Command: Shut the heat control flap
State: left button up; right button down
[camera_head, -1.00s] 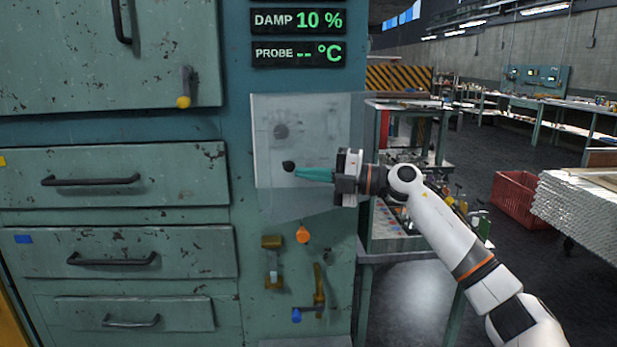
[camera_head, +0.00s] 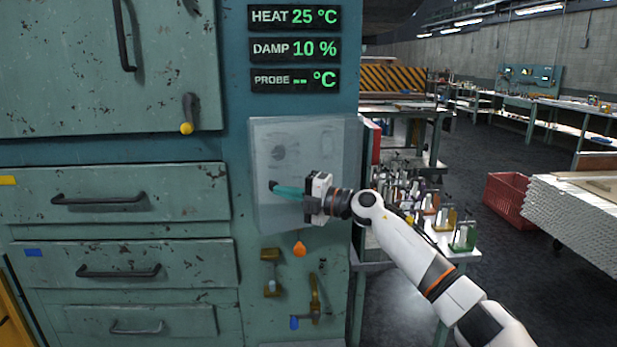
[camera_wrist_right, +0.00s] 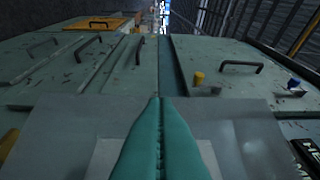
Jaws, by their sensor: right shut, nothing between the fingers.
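The heat control flap (camera_head: 335,150) is a clear, greyish panel on the front of the teal cabinet, below the readouts. A pale plate and a dark round knob (camera_head: 278,152) show through it. My right gripper (camera_head: 275,187) is shut and empty, its teal fingers pointing left across the flap's lower part, by a small dark spot. Whether they touch the flap, and how far it stands ajar, I cannot tell. In the right wrist view the closed fingers (camera_wrist_right: 158,105) lie over the translucent panel (camera_wrist_right: 245,125). My left gripper is not in view.
Readouts (camera_head: 294,48) sit above the flap. An orange knob (camera_head: 299,249) and brass levers (camera_head: 315,298) are below it. Drawers (camera_head: 120,195) with dark handles fill the left. A bench with bottles (camera_head: 445,225) and a red crate (camera_head: 513,198) stand to the right.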

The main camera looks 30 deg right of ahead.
aim_at(265, 179)
jog(key=w+m+h+p, duration=0.1)
jog(key=w+p, duration=0.1)
jog(key=w+a+m+t+h+p, duration=0.1)
jog(key=w+p, duration=0.1)
jog(key=w, duration=0.1)
jog(key=w+m+t+h+p, duration=0.1)
jog(key=w+h+p, duration=0.1)
jog(key=shift+w+a+r+p, duration=0.15)
jog(key=shift+a+p, duration=0.05)
jog(key=shift+p, duration=0.1)
jog(key=shift+w+m+h+p, duration=0.3)
jog(key=shift+w+h+p, duration=0.1)
jog(key=shift+w+h, duration=0.15)
jog(key=shift+t, duration=0.3)
jog(key=shift+d+r, duration=0.1)
jog(key=shift+r, duration=0.05)
